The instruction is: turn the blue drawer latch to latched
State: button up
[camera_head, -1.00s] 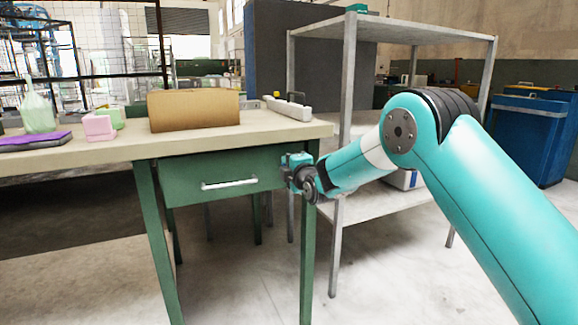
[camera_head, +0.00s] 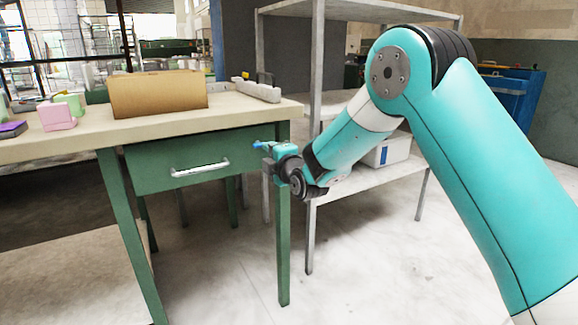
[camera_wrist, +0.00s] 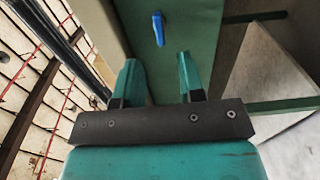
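The blue drawer latch (camera_wrist: 158,28) shows in the wrist view as a small lever on the green drawer front, its long side running nearly up and down in that picture. In the head view the latch (camera_head: 257,145) is a small blue spot at the right end of the green drawer (camera_head: 165,163), just beyond my gripper. My gripper (camera_wrist: 156,72) is open, with its two teal fingers apart and nothing between them. The latch lies ahead of the fingertips, between their lines, and looks apart from them. The drawer looks closed.
The drawer has a pale bar handle (camera_head: 200,168). On the workbench top (camera_head: 225,118) stand a brown cardboard-like block (camera_head: 160,95), a pink block (camera_head: 57,115) and a white power strip (camera_head: 256,90). A grey metal shelf (camera_head: 316,120) stands close to the right.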

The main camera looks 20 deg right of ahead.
jog(key=v, duration=1)
jog(key=shift+s, duration=0.1)
jog(key=s+a+m+g+y, duration=0.1)
jog(key=s+a+m+g, duration=0.15)
jog(key=s, duration=0.25)
jog(key=s+a+r+m+g+y, duration=0.1)
jog(key=s+a+m+g, duration=0.1)
jog(key=s+g, duration=0.25)
jog(key=s+a+m+g+y, duration=0.1)
jog(key=s+a+m+g, duration=0.15)
jog(key=s, duration=0.35)
jog(key=s+d+m+g+h, duration=0.25)
jog(key=s+m+g, duration=0.45)
jog(key=s, duration=1.3)
notch_tip(320, 180, up, 31)
jog(key=g+p, duration=0.1)
jog(key=p, duration=2.9)
jog(key=shift+s+d+p, duration=0.3)
jog(key=shift+s, duration=0.1)
